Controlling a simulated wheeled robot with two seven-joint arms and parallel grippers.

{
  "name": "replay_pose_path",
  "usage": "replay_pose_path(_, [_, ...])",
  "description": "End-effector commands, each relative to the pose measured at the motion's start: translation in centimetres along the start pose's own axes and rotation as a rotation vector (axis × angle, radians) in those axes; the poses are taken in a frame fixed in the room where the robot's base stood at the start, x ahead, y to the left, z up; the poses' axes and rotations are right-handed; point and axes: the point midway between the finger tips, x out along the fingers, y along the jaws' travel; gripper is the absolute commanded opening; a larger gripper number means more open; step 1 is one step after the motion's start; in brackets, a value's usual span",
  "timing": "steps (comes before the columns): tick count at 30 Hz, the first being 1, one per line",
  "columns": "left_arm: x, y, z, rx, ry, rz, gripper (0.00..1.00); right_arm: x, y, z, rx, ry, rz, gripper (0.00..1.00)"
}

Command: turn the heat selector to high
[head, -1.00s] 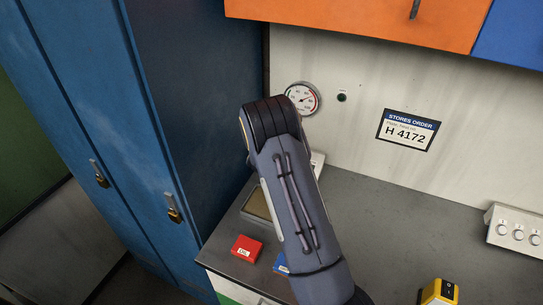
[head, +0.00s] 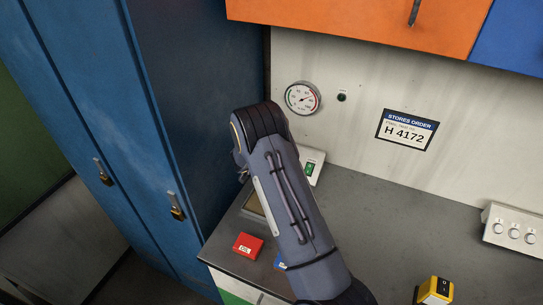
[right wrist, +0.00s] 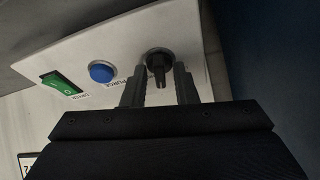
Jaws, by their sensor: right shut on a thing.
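The heat selector appears to be the black knob (right wrist: 158,65) on a pale control panel in the right wrist view. My right gripper (right wrist: 159,80) is shut on this knob, with one finger on each side of it. Any markings around the knob cannot be read. In the head view my right arm covers the knob and most of the panel (head: 319,157); one end of the panel shows with a green switch (head: 309,170). My left gripper is not in view.
A blue button (right wrist: 102,72) and the green switch (right wrist: 61,83) sit beside the knob. A round gauge (head: 303,98) is on the wall. Blue lockers (head: 150,120) stand close on the left. A red box (head: 247,246) lies on the grey worktop (head: 390,225), which is largely clear to the right.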

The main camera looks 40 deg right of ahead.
Motion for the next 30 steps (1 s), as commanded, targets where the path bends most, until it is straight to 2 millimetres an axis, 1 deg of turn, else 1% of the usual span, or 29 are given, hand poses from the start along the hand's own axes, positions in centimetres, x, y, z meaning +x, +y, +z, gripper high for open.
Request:
replay_pose_path(6, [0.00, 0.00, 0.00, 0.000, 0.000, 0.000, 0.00, 0.00, -0.06, -0.07, 0.103, 0.001, 0.034, 0.03])
replay_pose_path(12, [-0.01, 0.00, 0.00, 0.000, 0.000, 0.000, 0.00, 0.02, -0.05, -0.08, 0.151, 0.001, 0.050, 0.03])
replay_pose_path(27, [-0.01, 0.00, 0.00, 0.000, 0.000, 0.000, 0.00, 0.00, -0.08, -0.12, 0.163, 0.002, 0.054, 0.03])
replay_pose_path(28, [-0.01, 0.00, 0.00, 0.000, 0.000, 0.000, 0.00, 0.00, -0.09, -0.12, 0.163, 0.002, 0.054, 0.30])
replay_pose_path(30, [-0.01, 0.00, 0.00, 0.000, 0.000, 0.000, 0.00, 0.00, -0.09, -0.11, 0.163, 0.002, 0.054, 0.32])
